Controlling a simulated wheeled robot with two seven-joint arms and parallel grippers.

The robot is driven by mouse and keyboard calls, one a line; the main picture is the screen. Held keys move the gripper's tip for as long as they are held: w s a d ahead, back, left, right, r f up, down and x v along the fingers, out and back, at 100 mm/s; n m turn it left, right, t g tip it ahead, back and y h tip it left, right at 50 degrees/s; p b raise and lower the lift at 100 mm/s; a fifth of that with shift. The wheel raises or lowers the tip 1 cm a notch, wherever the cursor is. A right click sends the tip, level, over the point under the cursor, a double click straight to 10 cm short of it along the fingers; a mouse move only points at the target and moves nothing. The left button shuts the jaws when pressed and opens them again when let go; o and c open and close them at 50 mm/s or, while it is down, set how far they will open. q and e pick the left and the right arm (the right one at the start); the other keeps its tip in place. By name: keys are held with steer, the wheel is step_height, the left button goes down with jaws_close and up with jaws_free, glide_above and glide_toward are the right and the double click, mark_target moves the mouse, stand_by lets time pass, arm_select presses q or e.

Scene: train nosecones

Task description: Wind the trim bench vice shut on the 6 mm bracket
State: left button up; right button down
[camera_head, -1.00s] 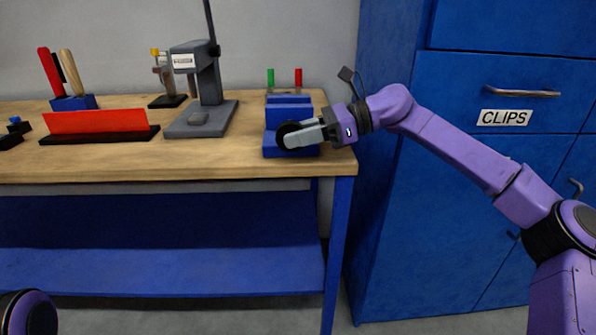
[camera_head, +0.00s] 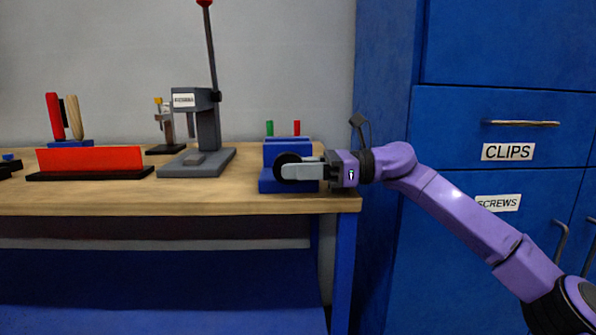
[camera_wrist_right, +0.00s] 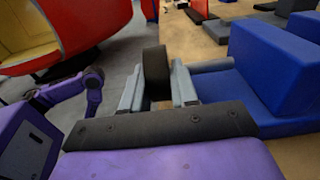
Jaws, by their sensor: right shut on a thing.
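The blue bench vice (camera_head: 288,187) stands at the right end of the wooden bench. Its dark round handwheel (camera_head: 286,159) faces the front. My right gripper (camera_head: 298,172) reaches in from the right and is shut on the handwheel. In the right wrist view the dark handwheel (camera_wrist_right: 156,68) sits between the two grey fingers, and blue vice blocks (camera_wrist_right: 262,55) stand to the right. I cannot make out the 6 mm bracket; the wheel and gripper cover part of the vice's front. My left gripper is out of view.
A grey press (camera_head: 205,140) with a tall lever stands left of the vice. A red panel (camera_head: 90,158) on a black base is further left. Green and red upright pieces (camera_head: 297,128) stand behind the vice. Blue cabinets (camera_head: 500,60) rise at the right.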

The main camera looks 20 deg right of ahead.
steer(key=c, duration=1)
jaws_free()
steer(key=shift+a+r, duration=0.1)
steer(key=shift+a, duration=0.05)
steer(key=shift+o, duration=0.2)
steer(key=v, duration=1)
steer(key=shift+d, duration=0.35)
